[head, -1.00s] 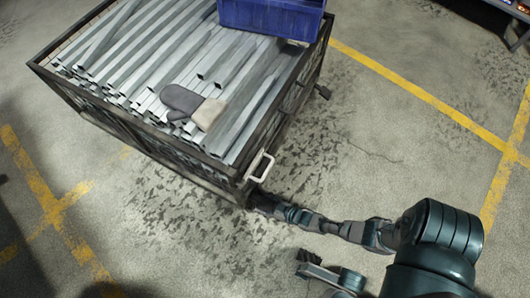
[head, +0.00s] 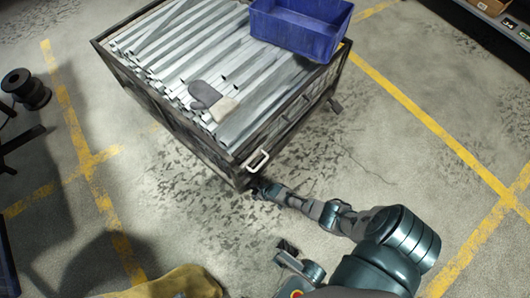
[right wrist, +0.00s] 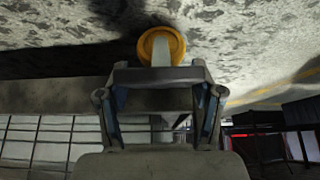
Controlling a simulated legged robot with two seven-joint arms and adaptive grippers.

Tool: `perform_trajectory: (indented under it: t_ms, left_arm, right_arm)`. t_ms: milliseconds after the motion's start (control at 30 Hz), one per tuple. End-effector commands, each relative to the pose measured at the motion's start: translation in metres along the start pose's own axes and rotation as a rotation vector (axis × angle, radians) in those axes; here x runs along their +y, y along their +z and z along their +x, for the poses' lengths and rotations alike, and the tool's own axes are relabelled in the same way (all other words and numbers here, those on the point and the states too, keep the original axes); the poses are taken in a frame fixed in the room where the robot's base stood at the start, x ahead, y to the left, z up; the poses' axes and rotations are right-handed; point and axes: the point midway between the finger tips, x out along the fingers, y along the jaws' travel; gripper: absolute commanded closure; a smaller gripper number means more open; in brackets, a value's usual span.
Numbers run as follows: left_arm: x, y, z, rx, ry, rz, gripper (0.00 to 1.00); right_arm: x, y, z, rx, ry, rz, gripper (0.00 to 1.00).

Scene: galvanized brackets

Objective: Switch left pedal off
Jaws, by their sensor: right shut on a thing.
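The metal cart (head: 170,115) stands on the floor with a white handle (head: 258,160) at its near corner. My right gripper (head: 258,190) reaches low to that corner, where the left pedal is; in the head view the gripper hides it. In the right wrist view my right gripper (right wrist: 160,98) is shut on a grey plate, the left pedal (right wrist: 160,76), in front of a yellow caster wheel (right wrist: 161,44). The pedal's exact tilt is hard to tell. Another dark pedal (head: 335,104) sticks out at the cart's right end.
The cart holds galvanized bars (head: 190,50), grey and beige gloves (head: 210,98) and a blue crate (head: 300,28). Black equipment (head: 25,90) stands at far left, a shelf (head: 500,22) at top right. A yellow cloth-like thing (head: 175,283) lies at the bottom. Floor right of the cart is clear.

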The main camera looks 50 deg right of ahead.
Motion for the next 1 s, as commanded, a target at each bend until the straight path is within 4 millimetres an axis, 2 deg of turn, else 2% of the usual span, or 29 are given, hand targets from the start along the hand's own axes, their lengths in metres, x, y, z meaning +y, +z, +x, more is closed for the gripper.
perform_trajectory:
  t_ms: [33,400,933,967,1000]
  left_arm:
    - [0.0006,-0.0025,0.0011,0.0,0.0,0.0,0.6]
    - [0.0008,-0.0036,0.0001,-0.005,-0.002,-0.002,0.6]
    - [0.001,-0.0044,0.0001,-0.004,-0.002,-0.002,0.6]
    - [0.001,-0.0044,0.0,-0.004,-0.003,-0.002,0.6]
    - [0.001,-0.0045,-0.0002,-0.005,-0.003,-0.002,0.6]
  right_arm:
    - [0.0006,-0.0078,-0.0028,-0.022,0.001,0.001,0.96]
    - [0.0006,-0.0131,-0.0063,-0.175,0.001,0.001,0.96]
    - [0.0003,-0.0147,-0.0068,-0.195,0.0,0.0,0.96]
    - [0.0003,-0.0148,-0.0068,-0.195,0.0,0.0,0.29]
    - [0.0003,-0.0149,-0.0068,-0.195,0.0,0.0,0.19]
